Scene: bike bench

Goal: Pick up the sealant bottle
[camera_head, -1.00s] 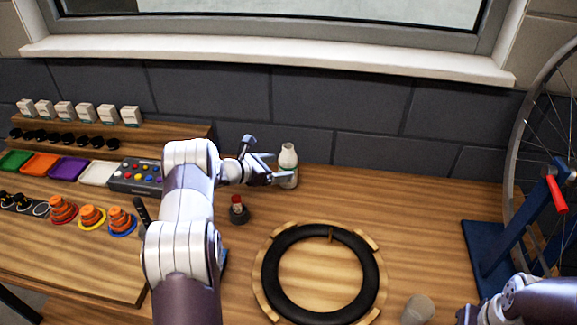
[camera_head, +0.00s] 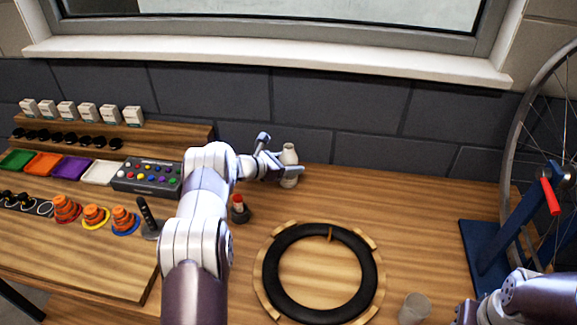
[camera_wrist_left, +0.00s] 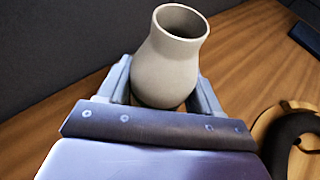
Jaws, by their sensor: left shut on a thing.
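The sealant bottle (camera_head: 289,154) is a pale, rounded bottle with a narrower neck, upright at the back of the bench near the dark wall. In the left wrist view the bottle (camera_wrist_left: 168,70) stands between the two fingers, its open round mouth facing up. My left gripper (camera_head: 287,169) reaches in from the left and is shut on the bottle's body. The fingers hide part of its lower body, and I cannot tell whether its base touches the bench. My right gripper (camera_head: 466,312) only partly shows at the bottom right, away from the bottle.
A black tyre (camera_head: 268,275) lies in a round wooden holder right of my left arm. A small red-topped bottle (camera_head: 239,209) stands close to that arm. A grey cup (camera_head: 414,307) is at the front. A blue wheel stand (camera_head: 487,258) is at right. The back right bench is clear.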

